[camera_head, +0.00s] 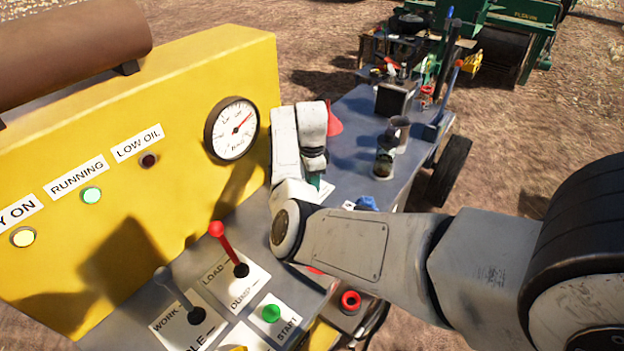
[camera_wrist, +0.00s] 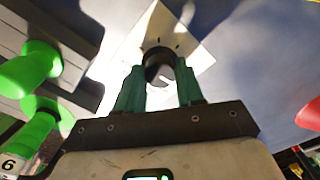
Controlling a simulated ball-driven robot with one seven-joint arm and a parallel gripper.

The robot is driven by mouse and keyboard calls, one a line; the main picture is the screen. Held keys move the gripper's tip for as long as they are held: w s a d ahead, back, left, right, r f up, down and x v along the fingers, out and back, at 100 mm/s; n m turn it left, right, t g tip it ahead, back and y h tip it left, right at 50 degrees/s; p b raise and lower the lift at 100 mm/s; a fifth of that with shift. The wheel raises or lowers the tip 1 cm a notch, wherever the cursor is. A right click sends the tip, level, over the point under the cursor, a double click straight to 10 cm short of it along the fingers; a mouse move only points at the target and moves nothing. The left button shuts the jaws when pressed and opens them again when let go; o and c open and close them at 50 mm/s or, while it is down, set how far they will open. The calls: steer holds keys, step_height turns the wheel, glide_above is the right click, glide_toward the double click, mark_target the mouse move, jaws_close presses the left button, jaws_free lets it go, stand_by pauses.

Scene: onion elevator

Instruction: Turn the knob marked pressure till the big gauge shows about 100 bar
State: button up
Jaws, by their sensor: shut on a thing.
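The big gauge (camera_head: 231,129) is a round white dial with a dark rim on the yellow panel. Its red needle points to the upper right; the numbers are too small to read. The knob (camera_wrist: 158,60) is dark and sits on a white plate (camera_wrist: 132,38) in the wrist view. My gripper (camera_wrist: 161,82) has its green fingers shut on it, one on each side. In the head view my arm hides the knob, and only a bit of green of my gripper shows. I cannot read the plate's marking.
A red lever (camera_head: 228,248) and a grey lever (camera_head: 178,292) stand on the console left of my arm. A green START button (camera_head: 271,313) is near them. A glass jar (camera_head: 384,162) stands beyond my arm.

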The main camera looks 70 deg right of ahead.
steer(key=shift+c, duration=1.2)
